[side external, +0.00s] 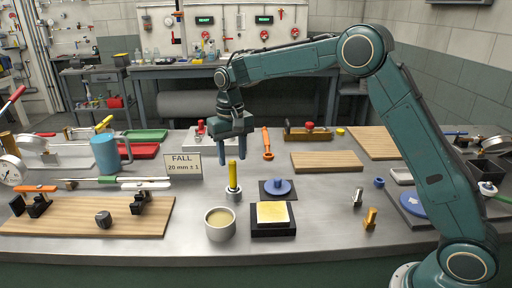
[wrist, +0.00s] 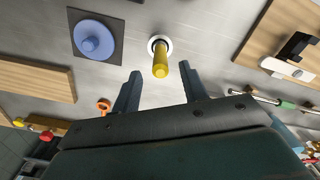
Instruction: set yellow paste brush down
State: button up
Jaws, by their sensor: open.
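The yellow paste brush (side external: 232,174) stands upright in a small grey ring-shaped holder (side external: 233,194) on the steel bench. In the wrist view the brush (wrist: 160,66) shows its handle end toward the camera, with the pale holder rim (wrist: 153,42) around its far end. My gripper (side external: 233,155) is open, above and just behind the brush in the side view. In the wrist view the fingers (wrist: 160,80) are spread on either side of the line to the brush, and nothing is between them. The brush's lower end is hidden in the holder.
A grey paste pot (side external: 220,230) stands in front of the holder. A black block with a cream top (side external: 272,213) and a blue disc on a dark plate (side external: 278,188) are at right. A sign (side external: 182,166) and blue mug (side external: 106,153) stand left.

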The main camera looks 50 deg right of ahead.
notch_tip(320, 180, up, 7)
jog(key=shift+f, duration=0.15)
dwell(0.5)
grip_shut()
dwell(0.5)
dwell(0.9)
